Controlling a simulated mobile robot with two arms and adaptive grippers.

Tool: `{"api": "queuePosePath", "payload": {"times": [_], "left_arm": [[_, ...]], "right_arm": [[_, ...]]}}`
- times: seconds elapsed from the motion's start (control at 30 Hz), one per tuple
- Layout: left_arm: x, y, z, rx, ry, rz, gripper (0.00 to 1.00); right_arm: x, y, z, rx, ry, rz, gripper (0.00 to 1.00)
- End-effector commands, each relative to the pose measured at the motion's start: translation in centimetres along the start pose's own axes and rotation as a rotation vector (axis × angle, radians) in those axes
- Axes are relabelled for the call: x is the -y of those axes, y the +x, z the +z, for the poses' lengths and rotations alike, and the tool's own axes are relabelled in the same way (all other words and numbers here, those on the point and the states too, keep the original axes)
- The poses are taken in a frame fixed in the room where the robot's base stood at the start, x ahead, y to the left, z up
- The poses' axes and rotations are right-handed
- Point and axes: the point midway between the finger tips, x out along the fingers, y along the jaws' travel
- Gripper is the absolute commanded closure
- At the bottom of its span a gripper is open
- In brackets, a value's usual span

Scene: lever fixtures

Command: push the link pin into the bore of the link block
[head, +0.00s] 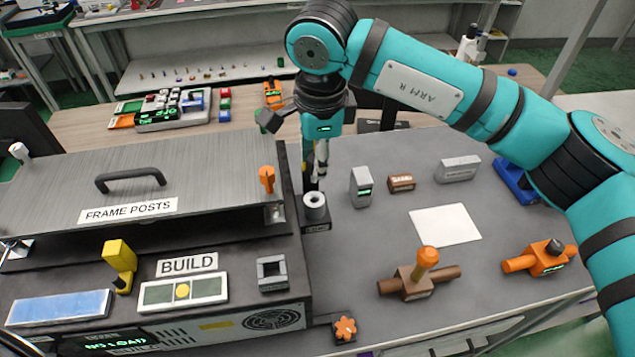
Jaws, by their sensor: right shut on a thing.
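My right gripper (319,168) points down from the teal arm, just above a grey round collar with a dark hole (314,204). The collar stands on a small dark labelled base beside the build machine, and I take it to be the link block with its bore. The gripper is shut on a slim upright thing, mostly hidden by the fingers, which I take to be the link pin. Its lower end appears above the collar; I cannot tell whether it touches. My left gripper is not in view.
The FRAME POSTS cover (128,208) and an orange lever (267,178) stand close on the left. A brown block with an orange-topped peg (417,281), an orange fixture (540,260) and small grey blocks stand to the right. A white sheet (445,225) lies among them.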

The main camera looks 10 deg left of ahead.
Motion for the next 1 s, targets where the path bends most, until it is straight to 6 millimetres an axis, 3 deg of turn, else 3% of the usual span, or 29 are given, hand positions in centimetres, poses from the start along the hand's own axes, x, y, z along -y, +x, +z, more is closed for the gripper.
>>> {"api": "queuePosePath", "payload": {"times": [0.2, 0.7, 1.0], "left_arm": [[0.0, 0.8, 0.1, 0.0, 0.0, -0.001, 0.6], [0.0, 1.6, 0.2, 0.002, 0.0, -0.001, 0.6], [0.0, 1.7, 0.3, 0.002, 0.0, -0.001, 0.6]], "right_arm": [[0.2, -1.2, 0.1, -0.001, -0.001, 0.015, 1.0], [0.2, 2.7, 0.1, -0.013, -0.002, 0.12, 1.0], [0.2, 3.3, 0.1, -0.014, -0.004, 0.137, 1.0]]}}
